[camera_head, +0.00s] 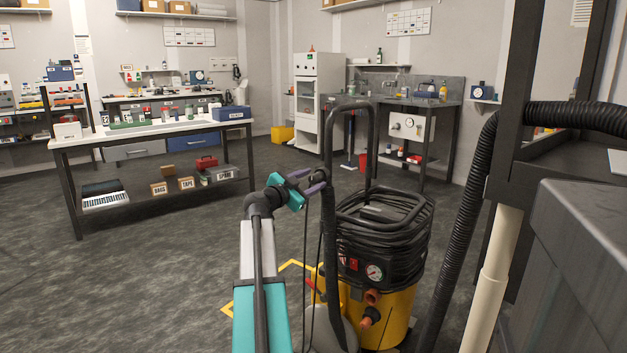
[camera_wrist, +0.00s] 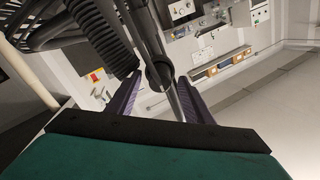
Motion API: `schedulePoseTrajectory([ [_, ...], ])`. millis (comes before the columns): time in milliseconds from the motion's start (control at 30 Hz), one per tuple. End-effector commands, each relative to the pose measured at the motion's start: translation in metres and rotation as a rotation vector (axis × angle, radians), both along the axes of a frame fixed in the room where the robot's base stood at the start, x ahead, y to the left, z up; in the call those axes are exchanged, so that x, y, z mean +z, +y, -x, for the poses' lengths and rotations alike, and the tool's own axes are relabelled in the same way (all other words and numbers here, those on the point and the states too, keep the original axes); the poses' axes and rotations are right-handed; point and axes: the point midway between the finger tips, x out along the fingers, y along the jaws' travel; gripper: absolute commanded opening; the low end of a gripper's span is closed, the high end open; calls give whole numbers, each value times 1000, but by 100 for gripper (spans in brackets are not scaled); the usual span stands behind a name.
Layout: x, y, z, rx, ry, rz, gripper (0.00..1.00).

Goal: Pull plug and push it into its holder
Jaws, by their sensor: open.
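The yellow and black extractor unit (camera_head: 385,318) stands on the floor right of my arm, with a thick black coil (camera_head: 385,230) around its top. Its front has a gauge, a red switch and two orange-red fittings (camera_head: 371,297). I cannot tell which part is the plug or its holder. My gripper (camera_head: 321,180), with purple fingers, is open beside the unit's upright black tube (camera_head: 334,150). In the wrist view, my gripper (camera_wrist: 160,82) has a dark tube with a rounded collar (camera_wrist: 160,74) showing between its fingers. Whether the fingers touch it is unclear.
A ribbed black hose (camera_head: 463,230) and a grey cabinet (camera_head: 580,260) crowd the right side. A white-topped workbench (camera_head: 175,127) stands at left. A sink bench (camera_head: 440,98) stands behind. The floor at left is clear, with a yellow marking (camera_head: 292,264) beside the unit.

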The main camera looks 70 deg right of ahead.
Motion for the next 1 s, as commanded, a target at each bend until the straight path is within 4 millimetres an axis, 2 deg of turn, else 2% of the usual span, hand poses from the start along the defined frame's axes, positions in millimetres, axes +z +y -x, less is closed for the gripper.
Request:
schedulePoseTrajectory([
  [700, 0, 91, -27, 4, 0, 0, 48],
  [1000, 0, 116, -35, 2, 0, 1, 48],
])
